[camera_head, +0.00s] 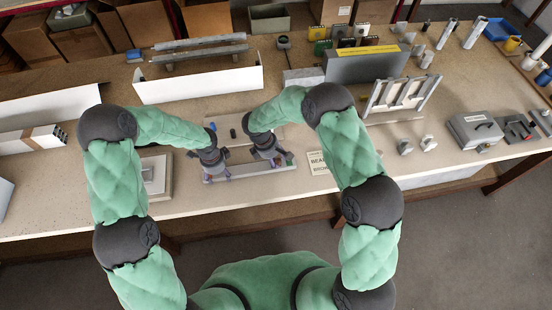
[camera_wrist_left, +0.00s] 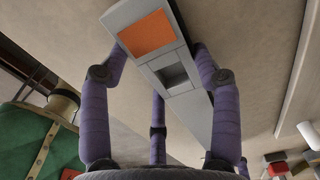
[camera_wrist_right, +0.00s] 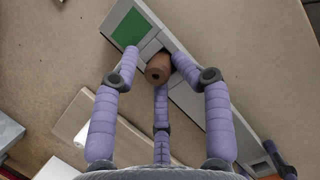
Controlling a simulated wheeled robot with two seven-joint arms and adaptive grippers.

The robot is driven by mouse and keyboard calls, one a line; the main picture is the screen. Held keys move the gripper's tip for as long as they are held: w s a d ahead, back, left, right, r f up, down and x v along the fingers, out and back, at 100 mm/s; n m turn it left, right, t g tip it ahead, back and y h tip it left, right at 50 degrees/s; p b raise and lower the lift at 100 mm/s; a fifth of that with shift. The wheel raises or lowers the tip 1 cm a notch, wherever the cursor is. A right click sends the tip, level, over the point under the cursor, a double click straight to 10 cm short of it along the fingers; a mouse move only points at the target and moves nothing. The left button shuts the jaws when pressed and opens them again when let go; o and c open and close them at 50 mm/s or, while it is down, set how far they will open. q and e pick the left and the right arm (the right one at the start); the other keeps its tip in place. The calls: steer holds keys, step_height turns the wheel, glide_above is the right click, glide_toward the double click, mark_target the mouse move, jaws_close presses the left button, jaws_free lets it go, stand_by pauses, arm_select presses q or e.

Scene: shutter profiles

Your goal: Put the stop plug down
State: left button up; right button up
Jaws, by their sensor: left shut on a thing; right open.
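The stop plug appears as a brown round piece with a dark centre hole (camera_wrist_right: 158,68), between the fingers of my right gripper (camera_wrist_right: 150,62) in the right wrist view. It is at a recess of the long grey fixture (camera_wrist_right: 195,92), beside a green pad (camera_wrist_right: 129,28); how deep it sits cannot be told. My right gripper (camera_head: 270,158) is open around it. My left gripper (camera_wrist_left: 165,70) is shut on the fixture (camera_wrist_left: 163,53), near an orange pad (camera_wrist_left: 146,34) and an empty square recess (camera_wrist_left: 173,75). In the head view the arms partly hide the fixture (camera_head: 250,172).
A white channel (camera_head: 198,86) and a grey bin (camera_head: 366,65) stand behind. A slotted frame (camera_head: 400,96) stands to the right. Some bench front is bare.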

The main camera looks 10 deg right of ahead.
steer(key=shift+s+f, duration=0.2)
steer(key=shift+s, duration=0.15)
steer(key=shift+d+r, duration=0.1)
steer(key=shift+r, duration=0.2)
arm_select(q)
steer(key=shift+f, duration=0.1)
arm_select(e)
steer(key=v, duration=1.2)
steer(key=shift+w+r, duration=0.2)
steer(key=shift+w, duration=0.1)
arm_select(q)
steer(key=o, duration=1.5)
steer(key=shift+r+p, duration=2.55)
steer(key=shift+r, duration=1.05)
arm_select(e)
step_height(320, 180, up, 5)
steer(key=shift+f, duration=0.1)
